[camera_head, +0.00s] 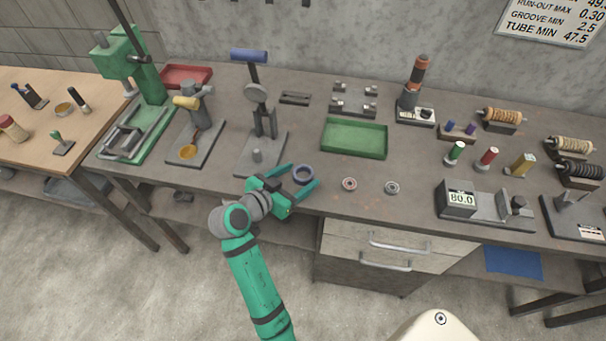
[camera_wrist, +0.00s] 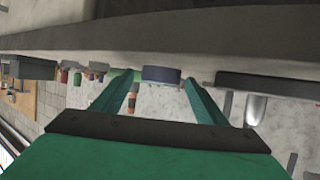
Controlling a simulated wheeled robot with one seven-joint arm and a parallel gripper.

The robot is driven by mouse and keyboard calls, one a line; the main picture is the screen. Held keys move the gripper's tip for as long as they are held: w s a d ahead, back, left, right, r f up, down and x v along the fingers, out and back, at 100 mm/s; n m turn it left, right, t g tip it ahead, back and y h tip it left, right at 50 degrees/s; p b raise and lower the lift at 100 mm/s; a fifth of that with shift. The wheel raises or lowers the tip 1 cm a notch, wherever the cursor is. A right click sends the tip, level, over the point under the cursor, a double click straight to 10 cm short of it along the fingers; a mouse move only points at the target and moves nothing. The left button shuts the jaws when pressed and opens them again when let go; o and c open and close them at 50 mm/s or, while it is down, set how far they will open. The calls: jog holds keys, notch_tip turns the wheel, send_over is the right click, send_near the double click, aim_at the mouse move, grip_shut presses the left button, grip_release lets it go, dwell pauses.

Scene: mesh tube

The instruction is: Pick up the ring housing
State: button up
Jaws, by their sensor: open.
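The ring housing, a blue-grey ring (camera_head: 303,174), lies on the bench near its front edge. In the wrist view it shows as a blue-grey block (camera_wrist: 162,74) ahead, in the gap between the fingers. My gripper (camera_head: 301,178) is open and reaches in low from the front edge, with one finger on each side of the ring. The fingers also show in the wrist view (camera_wrist: 160,92). I cannot tell whether either finger touches the ring. Nothing is held.
Two small rings, one reddish (camera_head: 349,184) and one grey (camera_head: 392,187), lie to the right. A grey press (camera_head: 262,150) stands close on the left. A green tray (camera_head: 354,139) lies behind. The bench's front edge is close below my gripper.

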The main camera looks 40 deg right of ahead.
jog(key=shift+w+d+f, duration=0.1)
jog(key=shift+d+f, duration=0.05)
jog(key=shift+d, duration=0.2)
jog(key=shift+c, duration=0.4)
jog(key=shift+w, duration=0.15)
jog(key=c, duration=1.3)
jog(key=shift+a, duration=0.1)
jog(key=shift+a, duration=0.1)
